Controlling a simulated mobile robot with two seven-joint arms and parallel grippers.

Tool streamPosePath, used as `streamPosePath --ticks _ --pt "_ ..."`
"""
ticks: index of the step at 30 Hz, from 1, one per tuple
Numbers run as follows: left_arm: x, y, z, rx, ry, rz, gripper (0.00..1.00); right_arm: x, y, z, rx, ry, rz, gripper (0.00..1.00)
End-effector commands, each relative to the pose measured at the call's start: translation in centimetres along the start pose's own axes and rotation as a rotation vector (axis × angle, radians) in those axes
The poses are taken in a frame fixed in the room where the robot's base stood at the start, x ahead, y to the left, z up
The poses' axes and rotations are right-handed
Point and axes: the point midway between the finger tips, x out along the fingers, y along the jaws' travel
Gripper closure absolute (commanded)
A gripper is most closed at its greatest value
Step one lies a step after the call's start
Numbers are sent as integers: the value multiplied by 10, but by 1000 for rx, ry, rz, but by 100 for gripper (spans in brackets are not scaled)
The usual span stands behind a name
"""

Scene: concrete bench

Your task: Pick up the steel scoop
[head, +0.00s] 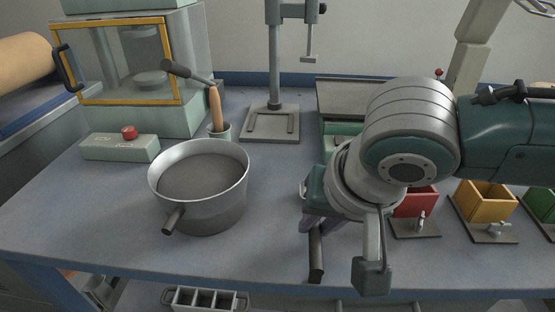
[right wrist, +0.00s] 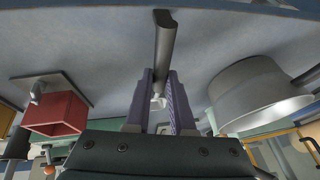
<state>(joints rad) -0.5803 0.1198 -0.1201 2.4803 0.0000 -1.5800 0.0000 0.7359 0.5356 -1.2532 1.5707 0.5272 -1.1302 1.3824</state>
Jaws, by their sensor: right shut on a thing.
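The steel scoop shows mainly as a dark handle (head: 317,257) pointing toward the bench's front edge in the head view. In the right wrist view the handle (right wrist: 165,42) runs out beyond the fingers, and a small pale metal part shows between them. My right gripper (head: 319,222) points down over the bench and is shut on the scoop; its purple fingers (right wrist: 156,95) lie on both sides of it. The scoop's bowl is mostly hidden by the gripper. I cannot tell whether the scoop touches the bench. My left gripper is out of view.
A steel pan (head: 206,205) stands left of the gripper. Red (head: 415,203), yellow (head: 485,205) and green bins stand at right. A cup (head: 219,132) with tools, a switch box (head: 120,147), a stand (head: 272,122) and a glass-fronted cabinet (head: 125,65) are behind. The bench front left is clear.

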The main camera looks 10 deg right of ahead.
Motion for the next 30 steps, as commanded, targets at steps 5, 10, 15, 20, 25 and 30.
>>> streamPosePath --ticks 5,10,15,20,25,30 --pt "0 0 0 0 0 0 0 0 0 0 0 0 1 100" --pt "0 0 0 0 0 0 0 0 0 0 0 0 0 100" --pt "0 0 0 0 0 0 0 0 0 0 0 0 0 100" --pt "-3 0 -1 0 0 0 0 -8 -2 -3 0 1 -1 100" --pt "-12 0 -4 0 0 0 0 -31 -7 -13 0 1 -2 100" --pt "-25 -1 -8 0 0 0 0 -74 -17 -32 1 4 -5 100"
